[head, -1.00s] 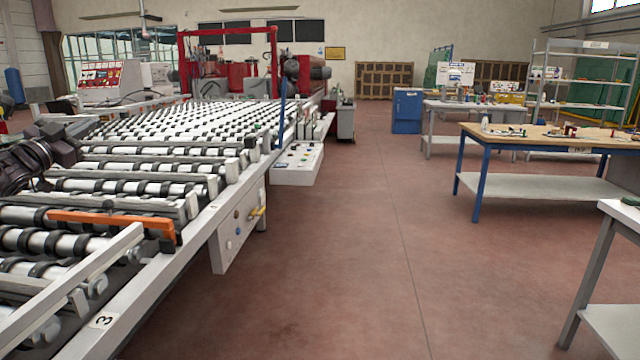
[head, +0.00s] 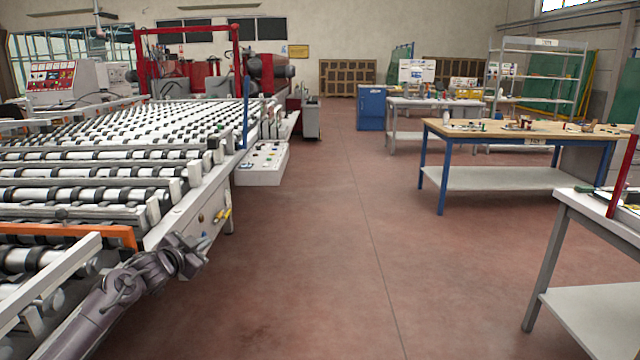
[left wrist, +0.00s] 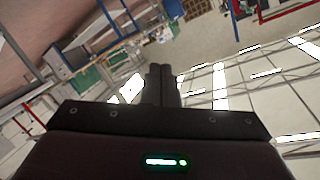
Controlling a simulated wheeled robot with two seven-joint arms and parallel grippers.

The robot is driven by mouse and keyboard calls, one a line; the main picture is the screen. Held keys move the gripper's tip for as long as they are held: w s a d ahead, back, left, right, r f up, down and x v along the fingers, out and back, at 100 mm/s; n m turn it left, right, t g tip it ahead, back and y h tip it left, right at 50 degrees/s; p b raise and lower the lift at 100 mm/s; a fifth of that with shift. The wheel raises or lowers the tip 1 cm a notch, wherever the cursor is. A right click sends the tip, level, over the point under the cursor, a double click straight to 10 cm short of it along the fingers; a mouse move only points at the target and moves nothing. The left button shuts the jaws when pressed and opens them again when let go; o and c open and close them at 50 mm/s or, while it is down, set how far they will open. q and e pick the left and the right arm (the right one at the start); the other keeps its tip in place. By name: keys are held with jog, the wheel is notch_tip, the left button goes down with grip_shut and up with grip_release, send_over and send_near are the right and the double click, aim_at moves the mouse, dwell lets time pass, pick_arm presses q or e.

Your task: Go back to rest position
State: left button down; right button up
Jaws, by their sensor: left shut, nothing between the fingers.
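My left gripper (head: 193,257) is low in the head view, beside the near right edge of the roller conveyor (head: 195,205). Its arm comes up from the bottom left. In the left wrist view the two dark fingers (left wrist: 162,85) stand together, with nothing between them. Whether the gripper touches the conveyor's side is not clear from here. My right gripper is not in view.
An orange bar (head: 70,232) lies across the near rollers. A white control box (head: 262,164) juts from the conveyor's side. A wooden-topped blue bench (head: 480,130) and a grey table (head: 590,290) stand at right. The reddish floor between is clear.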

pick_arm(q)
jog(key=s+d+f+n+g+y, duration=0.1)
jog(key=s+d+f+n+g, duration=0.25)
jog(key=s+d+f, duration=1.35)
jog(key=s+a+n+g+y, duration=0.1)
jog(key=s+a+g, duration=0.15)
jog(key=s, duration=0.85)
jog(key=s+a+n+g+y, duration=0.1)
jog(key=s+a+n+g, duration=0.15)
jog(key=s, duration=0.85)
jog(key=s+a+n+g+y, duration=0.1)
jog(key=s+g, duration=0.3)
jog(key=s, duration=0.7)
notch_tip(320, 180, down, 28)
jog(key=s+p, duration=0.2)
jog(key=s+a+f+g+p, duration=0.1)
jog(key=s+a+f, duration=0.1)
jog(key=s+f, duration=0.6)
jog(key=s+a+f+g+p, duration=0.1)
jog(key=s+a+f, duration=0.1)
jog(key=s+f, duration=0.7)
jog(key=s, duration=0.2)
jog(key=shift+s+m, duration=0.3)
jog(key=shift+m, duration=0.1)
